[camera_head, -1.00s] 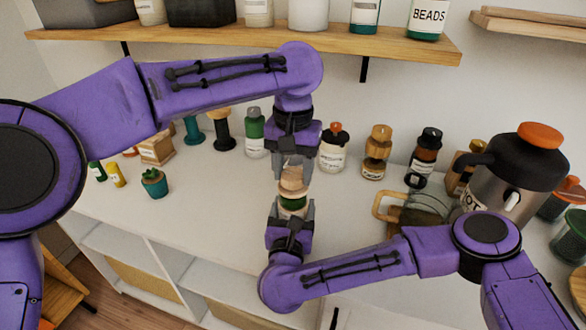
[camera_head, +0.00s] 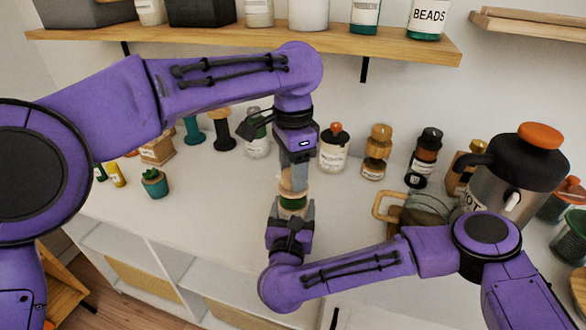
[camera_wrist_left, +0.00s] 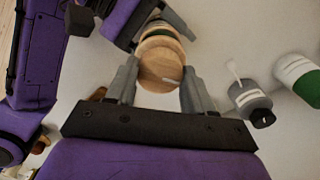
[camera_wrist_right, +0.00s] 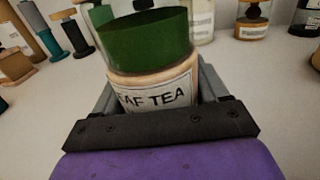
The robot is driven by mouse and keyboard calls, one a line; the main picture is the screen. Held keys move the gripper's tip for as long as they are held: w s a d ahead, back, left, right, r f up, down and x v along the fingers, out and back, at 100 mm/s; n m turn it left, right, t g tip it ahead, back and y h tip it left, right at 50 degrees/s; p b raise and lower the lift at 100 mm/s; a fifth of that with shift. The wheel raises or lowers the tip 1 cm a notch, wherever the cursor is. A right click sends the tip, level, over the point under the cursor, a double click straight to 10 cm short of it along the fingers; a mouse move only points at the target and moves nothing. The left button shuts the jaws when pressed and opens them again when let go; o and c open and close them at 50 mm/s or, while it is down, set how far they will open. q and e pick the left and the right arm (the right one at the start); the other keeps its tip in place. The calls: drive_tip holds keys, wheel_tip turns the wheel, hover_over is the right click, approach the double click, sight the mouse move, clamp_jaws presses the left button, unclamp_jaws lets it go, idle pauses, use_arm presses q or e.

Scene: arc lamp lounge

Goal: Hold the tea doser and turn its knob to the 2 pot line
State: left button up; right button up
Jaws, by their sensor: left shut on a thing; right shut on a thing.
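The tea doser (camera_head: 292,203) stands upright, with a green band, a pale body and a label ending in "AF TEA" in the right wrist view (camera_wrist_right: 155,95). Its round wooden knob (camera_head: 288,184) is on top and shows a pale mark in the left wrist view (camera_wrist_left: 162,70). My left gripper (camera_head: 298,180) reaches down from above and is shut on the knob, a finger on each side. My right gripper (camera_head: 292,214) is shut on the doser's body from the front. The 2 pot line cannot be made out.
Several jars, including an orange-topped jar (camera_head: 334,152) and a wooden one (camera_head: 377,155), line the back of the white counter (camera_head: 225,205). A large pot (camera_head: 505,185) and a glass vessel (camera_head: 425,210) stand right. A small plant (camera_head: 154,184) stands left. A wooden shelf (camera_head: 220,36) hangs above.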

use_arm(q)
drive_tip(key=m, duration=0.6)
idle(0.6)
drive_tip(key=o, duration=1)
drive_tip(key=shift+o, duration=0.2)
drive_tip(key=shift+r, duration=0.1)
wheel_tip(320, 180, up, 12)
use_arm(e)
drive_tip(key=o, duration=1.4)
